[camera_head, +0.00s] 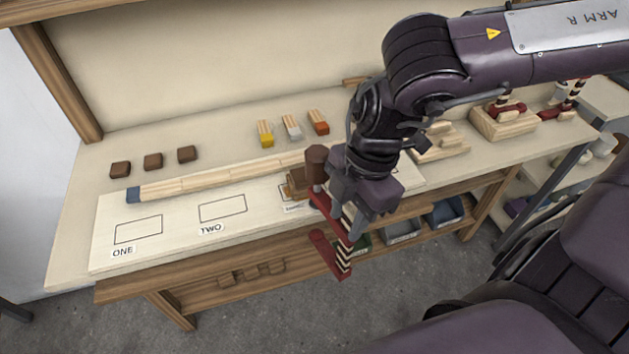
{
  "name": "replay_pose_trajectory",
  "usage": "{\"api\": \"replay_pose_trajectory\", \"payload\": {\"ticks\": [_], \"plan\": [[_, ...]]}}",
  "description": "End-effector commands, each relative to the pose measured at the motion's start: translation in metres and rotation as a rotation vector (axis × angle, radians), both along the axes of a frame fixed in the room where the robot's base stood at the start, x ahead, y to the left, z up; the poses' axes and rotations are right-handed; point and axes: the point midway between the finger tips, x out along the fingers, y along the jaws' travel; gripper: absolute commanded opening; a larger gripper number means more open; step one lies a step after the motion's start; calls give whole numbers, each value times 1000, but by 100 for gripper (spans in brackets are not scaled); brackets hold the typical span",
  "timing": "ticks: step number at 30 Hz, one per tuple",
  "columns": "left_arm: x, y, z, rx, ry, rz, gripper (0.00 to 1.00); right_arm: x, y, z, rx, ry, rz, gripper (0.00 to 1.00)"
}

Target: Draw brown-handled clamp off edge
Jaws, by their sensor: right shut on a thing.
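The brown-handled clamp has a brown handle (316,163), red jaws (329,254) and a striped bar. It is at the front edge of the workbench, right of the middle of the view. My right gripper (357,200) is shut on the clamp and covers part of it. The upper red jaw shows near the edge of the white board (170,248), and the lower jaw hangs lower, in front of the bench. I cannot tell whether the jaws touch the edge. My left gripper is not in view.
A long wooden strip (220,178) with a blue end lies on the bench. Dark brown blocks (153,161) and colour-ended blocks (292,128) lie behind it. A brown block (297,184) is beside the clamp. Bins (402,230) sit below. Floor in front is clear at left.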

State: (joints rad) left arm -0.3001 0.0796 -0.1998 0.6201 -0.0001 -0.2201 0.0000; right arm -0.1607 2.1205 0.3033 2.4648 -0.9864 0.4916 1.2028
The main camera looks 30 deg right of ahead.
Motion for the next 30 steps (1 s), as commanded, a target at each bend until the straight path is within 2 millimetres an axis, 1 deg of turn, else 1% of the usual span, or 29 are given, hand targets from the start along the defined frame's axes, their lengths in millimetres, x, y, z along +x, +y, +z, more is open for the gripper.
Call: {"api": "replay_pose_trajectory", "payload": {"ticks": [6, 30], "plan": [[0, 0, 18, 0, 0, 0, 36, 1, 0, 23, 0, -3, 0, 0], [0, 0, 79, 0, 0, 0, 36, 1, 0, 99, 0, -3, 0, 0]]}}
